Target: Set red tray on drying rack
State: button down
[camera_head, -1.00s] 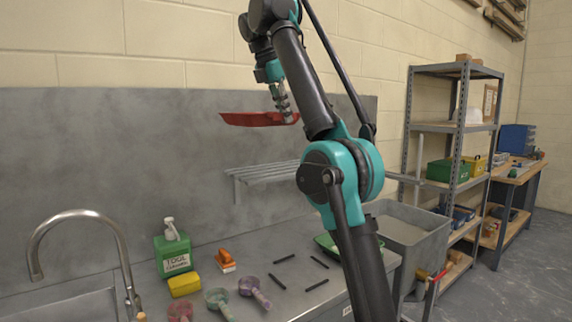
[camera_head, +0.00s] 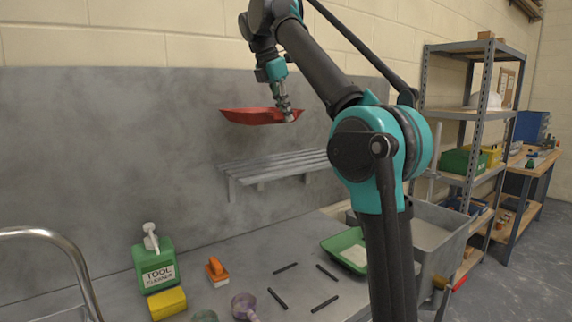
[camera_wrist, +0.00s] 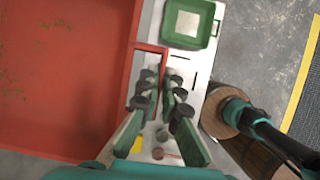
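The red tray (camera_head: 258,116) hangs in the air in front of the grey wall panel, roughly level, in the head view. My gripper (camera_head: 287,114) is shut on its right end. In the wrist view the tray (camera_wrist: 65,75) fills the left side, and its rim comes up to the fingertips of my gripper (camera_wrist: 158,82). The drying rack (camera_head: 270,166), a grey slatted shelf on the wall panel, lies below the tray in the head view, with a visible gap between them. The rack's top looks empty; its right end is hidden behind my arm.
The counter (camera_head: 235,265) below holds a green bottle (camera_head: 154,262), a yellow sponge (camera_head: 167,303), an orange-handled tool (camera_head: 216,271), several dark bars and a green tray (camera_head: 345,250). A grey tub (camera_head: 435,235) and metal shelving (camera_head: 470,120) stand at right.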

aim_at(257, 116)
notch_tip(257, 116, down, 15)
jog(key=shift+f, duration=0.15)
dwell(0.4)
jog(key=c, duration=1.7)
grip_release()
jog(key=shift+f, duration=0.1)
jog(key=v, duration=1.2)
